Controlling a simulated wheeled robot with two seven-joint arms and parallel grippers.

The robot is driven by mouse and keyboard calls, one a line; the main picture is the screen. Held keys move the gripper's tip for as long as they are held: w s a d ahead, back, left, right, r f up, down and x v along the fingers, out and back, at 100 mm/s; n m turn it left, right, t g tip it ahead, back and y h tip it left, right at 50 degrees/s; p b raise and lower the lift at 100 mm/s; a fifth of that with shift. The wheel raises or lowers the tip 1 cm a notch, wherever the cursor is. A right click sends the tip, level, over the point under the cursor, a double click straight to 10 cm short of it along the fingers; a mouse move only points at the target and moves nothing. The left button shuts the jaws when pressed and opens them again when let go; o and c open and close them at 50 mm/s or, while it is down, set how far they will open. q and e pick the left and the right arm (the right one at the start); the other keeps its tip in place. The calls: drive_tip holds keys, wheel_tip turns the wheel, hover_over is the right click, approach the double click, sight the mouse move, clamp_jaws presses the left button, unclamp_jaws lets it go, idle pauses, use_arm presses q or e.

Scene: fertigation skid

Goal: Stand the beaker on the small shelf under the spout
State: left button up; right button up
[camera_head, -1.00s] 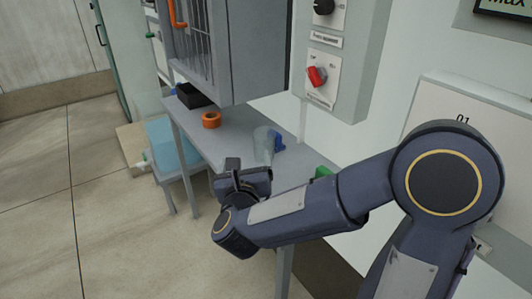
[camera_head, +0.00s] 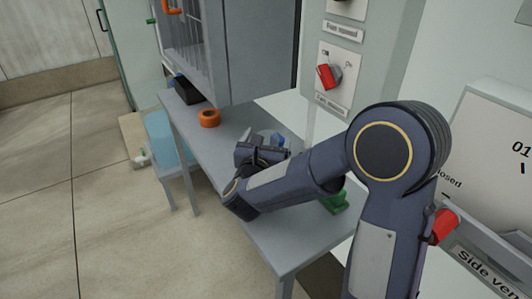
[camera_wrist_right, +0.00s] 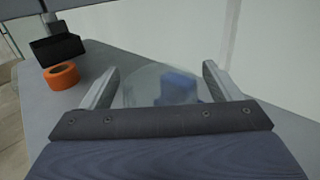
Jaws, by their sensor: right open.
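The clear beaker (camera_wrist_right: 145,88) stands on the grey table. In the right wrist view it lies between the two open fingers of my right gripper (camera_wrist_right: 160,72), with a gap showing at the right finger. A blue part (camera_wrist_right: 180,86) shows through or just behind the glass; I cannot tell which. My left gripper is out of view.
A panel with a red knob (camera_head: 328,76) is on the wall. A blue container (camera_head: 166,138) stands low at left.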

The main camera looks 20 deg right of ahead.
drive_tip(key=shift+w+d, duration=0.15)
drive_tip(key=shift+w, duration=0.05)
drive_tip(key=c, duration=1.1)
